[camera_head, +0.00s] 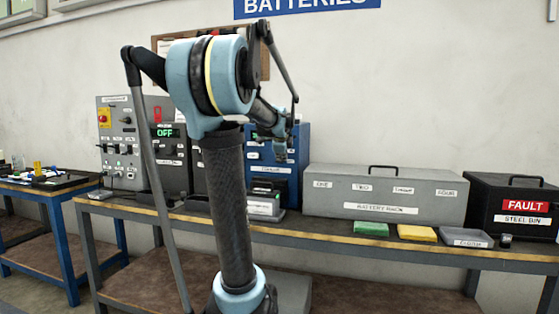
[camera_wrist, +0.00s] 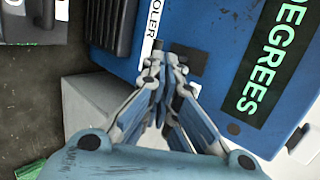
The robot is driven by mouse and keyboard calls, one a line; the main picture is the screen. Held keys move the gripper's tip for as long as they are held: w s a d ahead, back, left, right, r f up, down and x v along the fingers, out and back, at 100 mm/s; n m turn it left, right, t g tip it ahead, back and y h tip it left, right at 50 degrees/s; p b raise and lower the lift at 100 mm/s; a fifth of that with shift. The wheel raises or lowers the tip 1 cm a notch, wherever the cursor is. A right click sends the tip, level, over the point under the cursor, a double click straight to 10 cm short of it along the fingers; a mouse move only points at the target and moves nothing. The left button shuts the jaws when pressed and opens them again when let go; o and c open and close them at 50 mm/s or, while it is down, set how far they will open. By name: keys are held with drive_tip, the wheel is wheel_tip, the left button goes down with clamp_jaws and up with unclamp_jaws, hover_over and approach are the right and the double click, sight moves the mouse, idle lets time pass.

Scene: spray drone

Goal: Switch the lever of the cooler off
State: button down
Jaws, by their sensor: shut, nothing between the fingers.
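The cooler (camera_head: 297,170) is a blue box on the back bench, partly hidden by my arm in the head view. In the wrist view its blue front (camera_wrist: 215,28) fills much of the picture, with a white label ending in "OLER" (camera_wrist: 151,32) and a green "DEGREES" display (camera_wrist: 268,62). My gripper (camera_wrist: 174,62) is shut and empty, its tips in front of the cooler between label and display. A small dark patch (camera_wrist: 190,62) shows right beside the tips; I cannot tell if it belongs to the lever. In the head view my gripper (camera_head: 280,152) hangs before the cooler.
A grey battery rack (camera_head: 385,196) stands right of the cooler, then a black steel bin (camera_head: 515,205). Green (camera_head: 371,229) and yellow (camera_head: 416,233) blocks and a grey tray (camera_head: 466,238) lie on the bench front. Grey control boxes (camera_head: 120,140) stand left.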

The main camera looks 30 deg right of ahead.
drive_tip(key=shift+r, duration=0.5)
drive_tip(key=s+a+f+v, duration=0.1)
drive_tip(key=v, duration=1.2)
drive_tip(key=shift+a, duration=0.2)
drive_tip(key=shift+s+f, duration=0.15)
drive_tip(key=s+a+f+n+g+y, duration=0.1)
drive_tip(key=s+a+f+n+y, duration=0.1)
drive_tip(key=s+a+f+n, duration=0.5)
drive_tip(key=a+f+n+g+y, duration=0.15)
drive_tip(key=a+f+n, duration=0.35)
drive_tip(key=a+f, duration=0.6)
drive_tip(key=s+a+f+n+g, duration=0.1)
drive_tip(key=s+a+f+n, duration=0.3)
drive_tip(key=s+f, duration=0.2)
drive_tip(key=s+a+f+n+g+y, duration=0.1)
drive_tip(key=s+a+f+n, duration=0.2)
drive_tip(key=s+f+n, duration=0.2)
drive_tip(key=s+a+f+n+g, duration=0.2)
drive_tip(key=s+a+f+n, duration=0.2)
drive_tip(key=f, duration=0.5)
drive_tip(key=s, duration=0.2)
drive_tip(key=shift+s+a+f+n, duration=0.3)
drive_tip(key=shift+s+a+n, duration=0.05)
drive_tip(key=shift+s+n, duration=0.05)
drive_tip(key=shift+y, duration=0.25)
